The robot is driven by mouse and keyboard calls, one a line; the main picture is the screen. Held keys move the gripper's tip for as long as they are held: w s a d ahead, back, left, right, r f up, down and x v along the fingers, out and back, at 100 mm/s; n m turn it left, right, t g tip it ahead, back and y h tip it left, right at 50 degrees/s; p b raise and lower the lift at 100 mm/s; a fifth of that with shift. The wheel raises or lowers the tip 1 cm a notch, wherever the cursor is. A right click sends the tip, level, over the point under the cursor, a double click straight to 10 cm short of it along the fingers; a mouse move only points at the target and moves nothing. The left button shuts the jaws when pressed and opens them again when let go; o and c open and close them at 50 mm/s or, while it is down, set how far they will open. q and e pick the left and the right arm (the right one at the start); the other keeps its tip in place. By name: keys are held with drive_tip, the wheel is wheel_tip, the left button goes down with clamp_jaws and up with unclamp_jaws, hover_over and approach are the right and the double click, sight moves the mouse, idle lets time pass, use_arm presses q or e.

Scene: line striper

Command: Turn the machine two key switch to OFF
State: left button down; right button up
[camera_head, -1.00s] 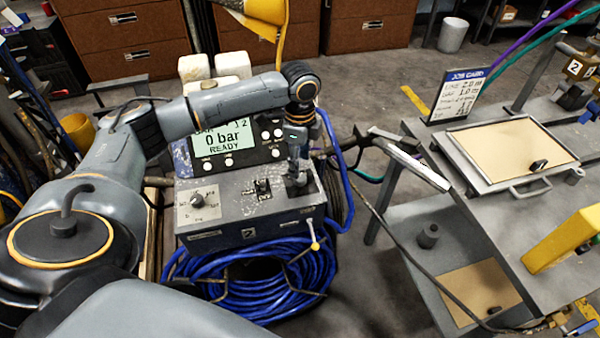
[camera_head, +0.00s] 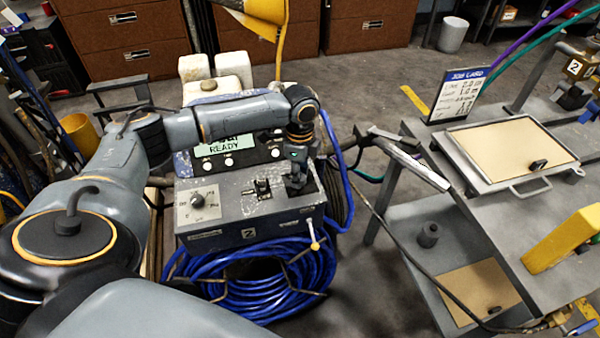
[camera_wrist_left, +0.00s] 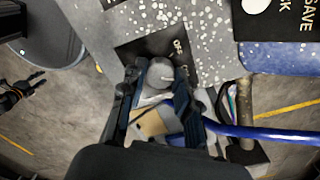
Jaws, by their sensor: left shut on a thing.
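Machine two (camera_head: 250,234) is a grey console marked 2, with a screen (camera_head: 224,147) reading READY, partly hidden by my arm. My left gripper (camera_head: 297,184) is over the black plate at the console's right end. In the left wrist view, my left gripper (camera_wrist_left: 163,100) has its fingers on both sides of the grey key switch (camera_wrist_left: 160,73) and is shut on it. Its black plate (camera_wrist_left: 135,50) carries white lettering, partly hidden, that looks like OFF. The key's exact angle is hard to tell. A black gripper, seemingly my right one (camera_wrist_left: 14,94), shows at the left wrist view's left edge.
A dial (camera_head: 198,199) and a small black toggle (camera_head: 262,187) sit left of the plate. A blue hose (camera_head: 250,270) lies coiled at the console's front. A grey bench (camera_head: 480,215) with a job card (camera_head: 459,95) stands at the right.

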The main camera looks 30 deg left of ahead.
use_arm(q)
drive_tip(key=shift+r+n+p, duration=0.15)
drive_tip(key=shift+n+p, duration=0.15)
drive_tip(key=shift+p, duration=0.45)
drive_tip(key=n+p, duration=0.7)
drive_tip(key=p, duration=0.3)
drive_tip(key=shift+s+d+r, duration=0.1)
drive_tip(key=shift+f+n+p, duration=0.15)
drive_tip(key=shift+n+p, duration=0.85)
drive_tip(key=shift+n, duration=0.1)
drive_tip(key=shift+f+n+p, duration=0.1)
drive_tip(key=shift+n+p, duration=0.85)
drive_tip(key=shift+n, duration=0.15)
drive_tip(key=c, duration=1)
unclamp_jaws()
wheel_tip(320, 180, up, 12)
